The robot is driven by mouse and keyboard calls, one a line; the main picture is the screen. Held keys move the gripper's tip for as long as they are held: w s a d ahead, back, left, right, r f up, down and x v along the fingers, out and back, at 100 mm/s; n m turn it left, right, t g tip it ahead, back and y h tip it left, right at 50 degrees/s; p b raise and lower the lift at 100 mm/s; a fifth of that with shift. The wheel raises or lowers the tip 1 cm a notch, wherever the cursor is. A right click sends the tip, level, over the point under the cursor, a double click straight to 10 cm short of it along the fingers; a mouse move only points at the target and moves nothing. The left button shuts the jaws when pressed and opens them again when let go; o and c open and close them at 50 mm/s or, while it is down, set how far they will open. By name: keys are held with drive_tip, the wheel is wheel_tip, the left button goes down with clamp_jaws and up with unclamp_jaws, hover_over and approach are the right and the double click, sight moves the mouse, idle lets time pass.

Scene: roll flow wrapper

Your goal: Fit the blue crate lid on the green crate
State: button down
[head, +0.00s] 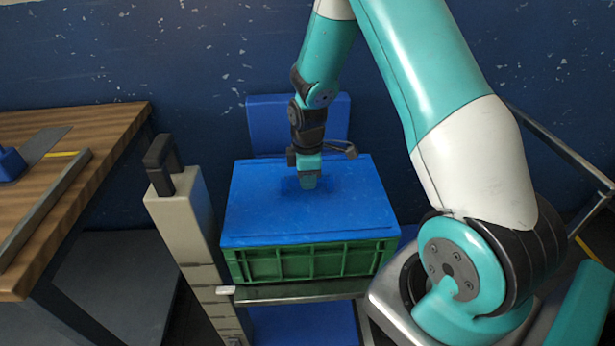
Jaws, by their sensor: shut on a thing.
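The blue crate lid (267,207) is a flat rectangular panel lying over the top of the green crate (310,262). It covers the crate's opening, so the inside is hidden. The lid's front edge runs along the crate's front rim; whether it is fully seated all round cannot be told. My gripper (309,183) points down at the middle of the lid, towards its back half, and is shut on the lid there. The exact grip point is partly hidden by the gripper itself.
The crate rests on a metal-edged support (300,291). A beige post with a black handle (161,158) stands close on its left. A wooden table (95,125) with a metal bar is at far left. A blue panel (297,122) stands behind the crate.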

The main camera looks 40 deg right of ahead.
drive_tip(key=shift+f, duration=0.2)
drive_tip(key=c, duration=1.3)
unclamp_jaws()
drive_tip(key=shift+c, duration=0.2)
wheel_tip(320, 180, up, 11)
drive_tip(key=p, duration=0.9)
